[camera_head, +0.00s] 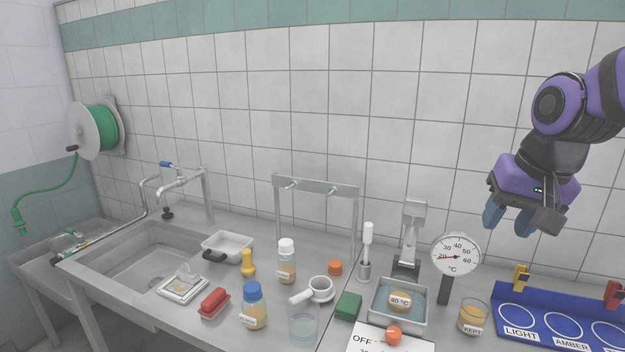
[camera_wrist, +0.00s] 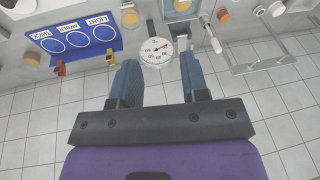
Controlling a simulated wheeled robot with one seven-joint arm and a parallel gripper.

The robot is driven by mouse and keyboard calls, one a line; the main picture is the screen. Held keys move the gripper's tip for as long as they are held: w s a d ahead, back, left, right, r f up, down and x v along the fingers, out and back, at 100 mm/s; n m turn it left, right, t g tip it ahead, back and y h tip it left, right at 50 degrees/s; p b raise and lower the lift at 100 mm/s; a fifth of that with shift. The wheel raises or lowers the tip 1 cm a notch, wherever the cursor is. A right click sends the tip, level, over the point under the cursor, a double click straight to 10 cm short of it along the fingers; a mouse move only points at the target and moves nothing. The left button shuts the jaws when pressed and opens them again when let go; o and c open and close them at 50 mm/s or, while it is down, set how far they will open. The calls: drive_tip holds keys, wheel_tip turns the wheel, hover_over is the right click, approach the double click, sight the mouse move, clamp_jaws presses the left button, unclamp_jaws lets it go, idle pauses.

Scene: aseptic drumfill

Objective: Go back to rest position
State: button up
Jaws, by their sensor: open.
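My gripper (camera_head: 522,219) is raised at the right in the head view, in front of the tiled wall and above the counter. Its blue fingers are apart, and the wrist view shows nothing between the fingertips (camera_wrist: 158,75). It touches nothing that I can see. Below it stand a round dial thermometer (camera_head: 456,254), a jar labelled KEPT (camera_head: 473,317) and a blue board (camera_head: 545,334) with white circles marked LIGHT and AMBER. The dial (camera_wrist: 156,51) and the board (camera_wrist: 75,51) also show in the wrist view, beyond the fingers.
A steel tray (camera_head: 424,319) holds a jar marked 40 °C (camera_head: 400,299). Bottles, a red brush (camera_head: 214,302), a glass beaker (camera_head: 303,327) and a metal rack (camera_head: 315,187) crowd the counter. A sink (camera_head: 140,275) is at the left. The air around my gripper is clear.

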drive_tip(key=s+d+r+n+t, duration=0.1)
drive_tip(key=s+r+n, duration=0.1)
drive_tip(key=s, duration=1)
drive_tip(key=shift+s+n+t+h, duration=0.15)
drive_tip(key=shift+n+t+h, duration=0.2)
drive_tip(key=shift+n, duration=0.35)
drive_tip(key=shift+r, duration=0.1)
